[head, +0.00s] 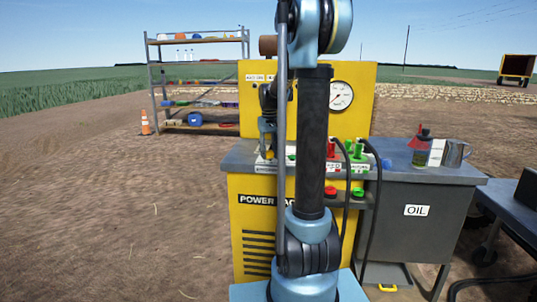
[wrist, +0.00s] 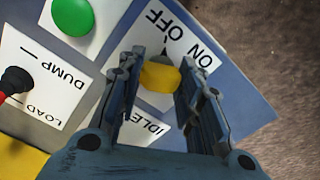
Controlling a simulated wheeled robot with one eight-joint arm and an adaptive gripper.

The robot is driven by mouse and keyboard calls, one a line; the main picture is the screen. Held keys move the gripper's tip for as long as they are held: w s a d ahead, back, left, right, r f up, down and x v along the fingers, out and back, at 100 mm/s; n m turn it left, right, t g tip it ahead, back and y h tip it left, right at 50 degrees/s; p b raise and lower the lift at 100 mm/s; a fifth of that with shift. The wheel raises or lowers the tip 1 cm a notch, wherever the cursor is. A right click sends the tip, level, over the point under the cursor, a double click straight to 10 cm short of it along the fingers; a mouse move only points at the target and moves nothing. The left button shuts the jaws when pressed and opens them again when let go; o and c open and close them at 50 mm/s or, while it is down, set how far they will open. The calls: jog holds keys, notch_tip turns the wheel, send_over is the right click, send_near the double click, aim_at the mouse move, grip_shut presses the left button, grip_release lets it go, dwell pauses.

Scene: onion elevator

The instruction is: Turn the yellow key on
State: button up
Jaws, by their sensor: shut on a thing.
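The yellow key (wrist: 160,76) sits on a silver-grey round base on a white label plate (wrist: 200,58) marked OFF and ON in the wrist view. My gripper (wrist: 162,70) is shut on the yellow key, one finger on each side. In the head view my gripper (head: 267,138) reaches down to the left end of the power pack's control panel (head: 262,160). There the key is largely hidden by the gripper and cannot be made out clearly.
A green button (wrist: 73,15) and a red-knobbed lever (wrist: 15,80) marked DUMP and LOAD are close by. The yellow power pack (head: 350,110) carries a gauge (head: 341,95). A red-topped bottle (head: 421,150) and a metal jug (head: 455,153) stand on the oil cabinet (head: 418,240).

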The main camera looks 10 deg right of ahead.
jog(key=m, duration=0.5)
jog(key=shift+m, duration=0.3)
jog(key=m, duration=0.5)
jog(key=shift+a+m, duration=0.1)
jog(key=shift+m, duration=0.2)
dwell(0.3)
jog(key=o, duration=1.1)
jog(key=shift+c, duration=0.2)
jog(key=shift+r, duration=0.1)
notch_tip(320, 180, up, 12)
